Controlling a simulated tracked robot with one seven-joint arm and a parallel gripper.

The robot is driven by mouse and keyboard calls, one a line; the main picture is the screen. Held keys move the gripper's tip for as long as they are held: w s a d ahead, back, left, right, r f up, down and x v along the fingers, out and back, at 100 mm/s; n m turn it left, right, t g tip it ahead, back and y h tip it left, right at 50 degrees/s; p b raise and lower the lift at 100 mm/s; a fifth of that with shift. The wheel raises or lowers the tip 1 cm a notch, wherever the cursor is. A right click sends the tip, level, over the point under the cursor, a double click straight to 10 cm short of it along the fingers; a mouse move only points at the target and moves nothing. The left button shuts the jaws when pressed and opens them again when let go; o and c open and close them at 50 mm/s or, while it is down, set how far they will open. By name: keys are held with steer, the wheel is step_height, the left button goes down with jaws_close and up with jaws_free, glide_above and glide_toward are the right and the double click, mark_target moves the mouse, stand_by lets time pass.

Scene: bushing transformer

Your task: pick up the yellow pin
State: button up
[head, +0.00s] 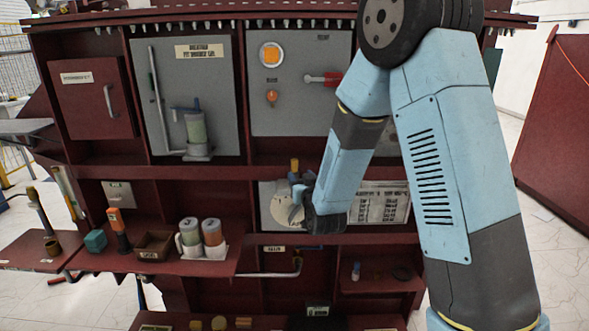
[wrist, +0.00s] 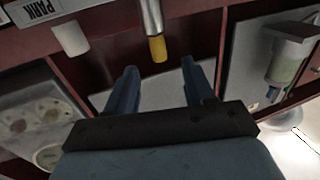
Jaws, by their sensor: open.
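The yellow pin (wrist: 158,48) shows in the wrist view as a short yellow end on a grey metal cylinder. My gripper (wrist: 159,64) is open, one finger on each side of the pin's line, with the pin just beyond the fingertips. I see no contact between them. In the head view a small orange-yellow piece (head: 295,165), likely the same pin, stands just above my gripper (head: 299,184), in front of the middle shelf area. My arm hides part of that area, and the gap between the fingers is hard to make out there.
A white cylinder (wrist: 71,38) and a label plate (wrist: 38,10) are near the pin in the wrist view. A round white dial (head: 284,211) is behind my gripper. The lower left shelf holds two canisters (head: 201,236) and a brown box (head: 153,245).

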mark_target(295, 168)
steer(key=shift+x, duration=4.65)
steer(key=shift+d+f, duration=0.15)
steer(key=shift+c, duration=0.4)
jaws_close()
